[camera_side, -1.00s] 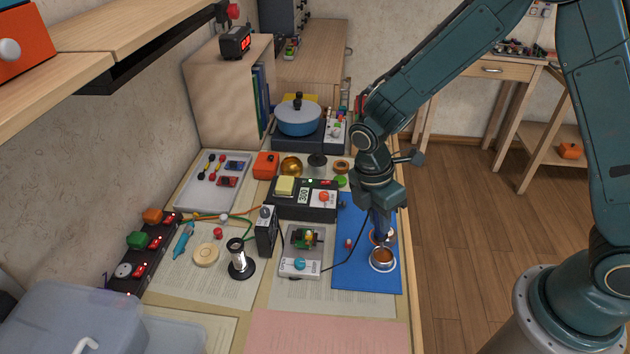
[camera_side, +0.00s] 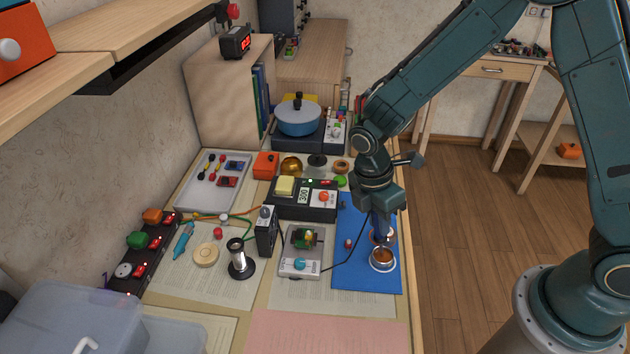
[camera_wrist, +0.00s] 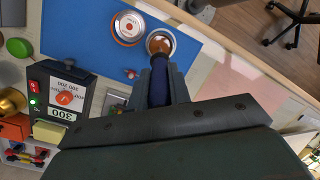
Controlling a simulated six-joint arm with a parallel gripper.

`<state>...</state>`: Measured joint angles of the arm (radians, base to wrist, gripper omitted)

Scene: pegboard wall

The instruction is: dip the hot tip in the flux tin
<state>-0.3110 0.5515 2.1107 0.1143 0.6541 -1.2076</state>
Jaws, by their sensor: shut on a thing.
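My gripper (camera_wrist: 160,80) is shut on the blue handle of the soldering iron (camera_wrist: 160,88). It points down over the blue mat, and the iron also shows in the side view (camera_side: 380,226). The open flux tin (camera_side: 382,261), round and metal with amber-brown contents, sits on the mat just below the iron. In the wrist view the tin (camera_wrist: 160,41) lies right at the far end of the iron. The metal tip is too small to make out, so I cannot tell whether it touches the flux.
The black soldering station (camera_side: 308,205) stands to the left. A small clamp stand (camera_side: 300,258) and a black-based holder (camera_side: 240,262) are left of the mat.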

